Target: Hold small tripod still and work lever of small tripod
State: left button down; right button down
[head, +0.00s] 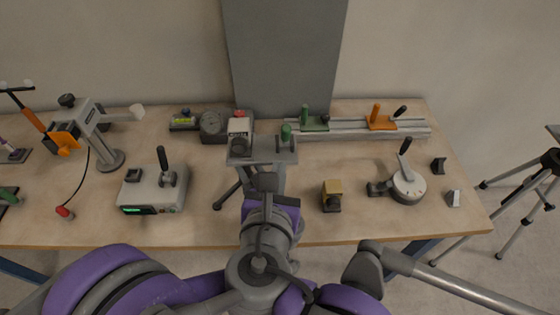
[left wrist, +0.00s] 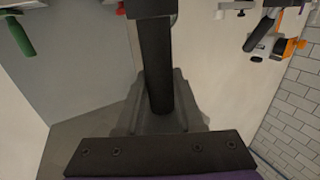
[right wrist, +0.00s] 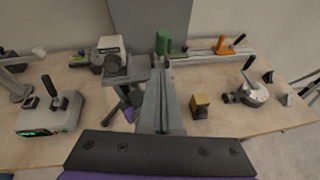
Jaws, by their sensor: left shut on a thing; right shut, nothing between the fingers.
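The small tripod (head: 263,152) stands at the middle of the table, with a grey top plate and dark legs; it also shows in the right wrist view (right wrist: 122,76). Its green-gripped lever (head: 286,132) stands upright at the plate's right side. My right gripper (head: 267,182) is shut and empty in front of the plate. In the right wrist view its fingertips (right wrist: 162,68) lie just below the green lever (right wrist: 162,42); I cannot tell whether they touch. My left gripper (left wrist: 160,118) is shut on a dark upright post (left wrist: 157,65), seemingly part of the tripod. In the head view the left gripper is hidden.
A grey box with a black lever (head: 154,190) stands left of the tripod. A small yellow-topped block (head: 332,194) and a round lever device (head: 408,185) stand to the right. A rail with green and orange clamps (head: 360,129) lies behind. The table's front edge is close.

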aim_at(283, 134)
jog(key=x, duration=0.9)
jog(key=shift+s, duration=0.1)
jog(key=shift+r, duration=0.1)
jog(key=shift+w+r+g, duration=0.15)
jog(key=shift+w+g, duration=0.1)
jog(key=shift+g, duration=0.15)
jog(key=shift+w+r, duration=0.1)
jog(key=shift+w+d+r+g, duration=0.1)
jog(key=shift+w+r+g, duration=0.6)
jog(key=shift+g, duration=0.5)
jog(key=w+g, duration=0.1)
jog(key=g, duration=0.1)
jog(key=w+r+g, duration=0.1)
jog(key=w+g, duration=0.1)
jog(key=shift+w+r, duration=0.1)
jog(key=shift+w, duration=0.1)
jog(key=shift+w+n, duration=0.3)
jog(key=shift+w, duration=0.9)
pick_arm(q)
jog(key=shift+s, duration=0.1)
pick_arm(e)
jog(key=shift+w, duration=0.1)
